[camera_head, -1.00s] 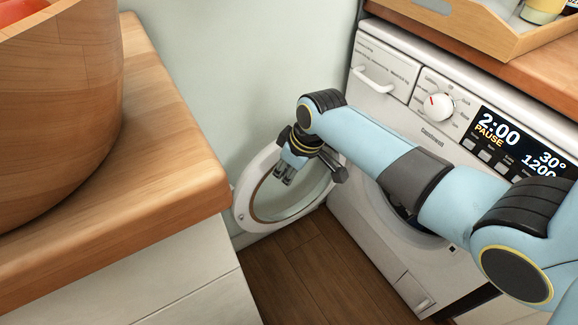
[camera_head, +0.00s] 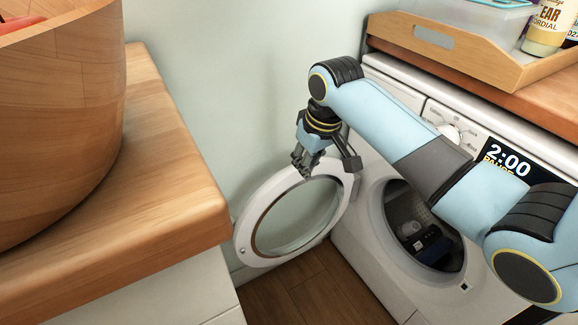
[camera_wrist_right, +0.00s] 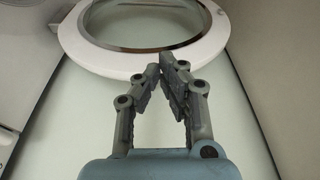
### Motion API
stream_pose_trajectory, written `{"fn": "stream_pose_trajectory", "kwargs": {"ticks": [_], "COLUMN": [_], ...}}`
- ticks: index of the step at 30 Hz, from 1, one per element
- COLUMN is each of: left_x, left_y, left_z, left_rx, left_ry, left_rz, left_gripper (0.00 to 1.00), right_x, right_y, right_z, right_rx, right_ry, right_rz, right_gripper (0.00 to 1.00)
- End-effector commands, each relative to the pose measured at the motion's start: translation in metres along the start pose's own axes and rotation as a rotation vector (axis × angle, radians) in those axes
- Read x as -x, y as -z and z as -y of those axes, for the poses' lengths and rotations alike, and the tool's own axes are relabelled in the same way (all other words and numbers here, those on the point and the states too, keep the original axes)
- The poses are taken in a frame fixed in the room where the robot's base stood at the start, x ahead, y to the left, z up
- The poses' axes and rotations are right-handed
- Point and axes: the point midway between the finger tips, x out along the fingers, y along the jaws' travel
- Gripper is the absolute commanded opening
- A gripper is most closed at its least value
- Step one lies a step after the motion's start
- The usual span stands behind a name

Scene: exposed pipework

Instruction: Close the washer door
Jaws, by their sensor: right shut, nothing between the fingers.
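The white washer door (camera_head: 256,250), a ring with a glass middle, stands wide open to the left of the washer (camera_head: 372,262). The washer's round opening (camera_head: 412,222) is uncovered, with a dark blue item inside the drum. My right gripper (camera_head: 304,172) is at the upper part of the door ring in the head view; whether it touches cannot be told. In the right wrist view the door (camera_wrist_right: 95,62) lies beyond the fingertips (camera_wrist_right: 166,68), which are shut and hold nothing. My left gripper is not in view.
A wooden counter (camera_head: 165,190) with a large wooden bowl (camera_head: 60,120) stands at the left, close to the door's left edge. A wooden tray (camera_head: 480,62) with bottles sits on the worktop above the washer. Wooden floor (camera_head: 315,300) lies below the door.

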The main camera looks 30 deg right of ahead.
Motion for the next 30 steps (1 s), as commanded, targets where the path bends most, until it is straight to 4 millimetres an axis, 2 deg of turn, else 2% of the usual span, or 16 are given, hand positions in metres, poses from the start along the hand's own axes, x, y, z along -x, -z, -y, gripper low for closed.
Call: {"fn": "stream_pose_trajectory", "kwargs": {"ticks": [1,3,6,8,11,24,30], "left_x": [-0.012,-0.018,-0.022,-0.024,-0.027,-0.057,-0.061], "left_y": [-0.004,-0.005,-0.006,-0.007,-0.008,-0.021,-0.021], "left_z": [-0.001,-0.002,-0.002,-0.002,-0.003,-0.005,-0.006], "left_rx": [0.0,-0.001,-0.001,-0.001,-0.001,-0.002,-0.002], "left_ry": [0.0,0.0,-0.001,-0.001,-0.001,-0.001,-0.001], "left_rz": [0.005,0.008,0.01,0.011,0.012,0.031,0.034], "left_gripper": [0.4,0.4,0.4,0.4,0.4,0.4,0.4], "right_x": [-0.008,-0.006,0.003,0.007,0.002,-0.073,-0.086], "right_y": [0.019,0.043,0.07,0.08,0.084,0.089,0.092], "right_z": [-0.005,-0.011,-0.013,-0.013,-0.013,-0.015,-0.015], "right_rx": [-0.031,-0.057,-0.06,-0.059,-0.059,-0.057,-0.056], "right_ry": [-0.012,-0.024,-0.027,-0.027,-0.026,-0.027,-0.026], "right_rz": [-0.01,-0.03,-0.066,-0.083,-0.089,-0.087,-0.09], "right_gripper": [0.0,0.0,0.0,0.0,0.0,0.0,0.0]}}
